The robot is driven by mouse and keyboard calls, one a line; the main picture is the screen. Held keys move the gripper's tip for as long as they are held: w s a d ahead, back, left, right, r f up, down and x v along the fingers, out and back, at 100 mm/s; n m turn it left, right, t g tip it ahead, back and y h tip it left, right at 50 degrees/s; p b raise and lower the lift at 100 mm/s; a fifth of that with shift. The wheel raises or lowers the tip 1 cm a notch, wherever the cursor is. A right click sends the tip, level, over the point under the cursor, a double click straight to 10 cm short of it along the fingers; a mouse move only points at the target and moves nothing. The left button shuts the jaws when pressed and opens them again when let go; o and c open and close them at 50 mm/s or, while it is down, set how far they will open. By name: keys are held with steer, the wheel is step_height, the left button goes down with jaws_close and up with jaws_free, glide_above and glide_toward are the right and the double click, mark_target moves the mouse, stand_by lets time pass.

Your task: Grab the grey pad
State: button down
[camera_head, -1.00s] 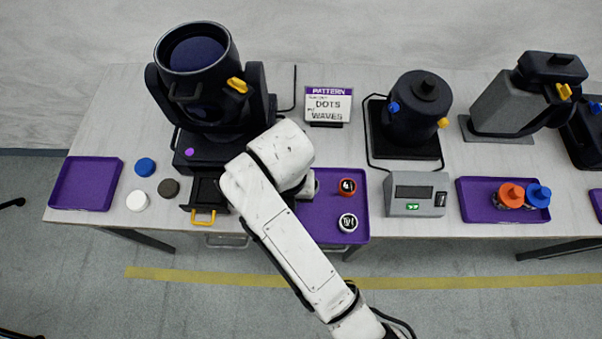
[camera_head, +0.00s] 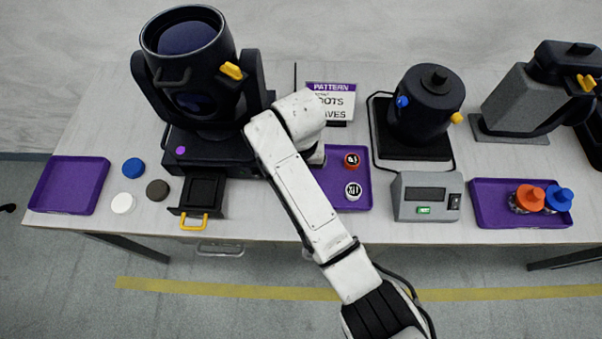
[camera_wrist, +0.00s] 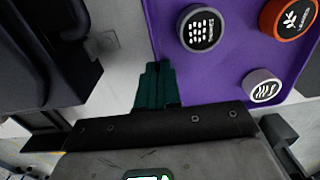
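The grey pad (camera_head: 158,190) is a small dark grey disc lying flat on the table. It lies to the right of a blue disc (camera_head: 133,168) and a white disc (camera_head: 123,203), left of the small open drawer. My gripper is hidden behind my arm in the head view, around the middle purple tray, well to the right of the pad. In the wrist view my gripper (camera_wrist: 157,84) has its dark green fingers together with nothing visible between them, over the left edge of that tray. The grey pad is not in the wrist view.
The black drawer (camera_head: 199,195) with a yellow handle sticks out below a large black lamp (camera_head: 188,40). The middle tray (camera_wrist: 225,75) holds several round tokens. An empty purple tray (camera_head: 68,186) lies far left. A grey box (camera_head: 426,197) stands right of my arm.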

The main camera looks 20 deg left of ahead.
steer(key=shift+s+f, duration=0.1)
steer(key=shift+f, duration=1.2)
steer(key=c, duration=1.8)
jaws_free()
steer(key=shift+f, duration=0.1)
steer(key=o, duration=0.5)
steer(key=shift+c, duration=0.2)
step_height(320, 180, up, 12)
steer(key=p, duration=0.1)
steer(key=shift+r, duration=0.2)
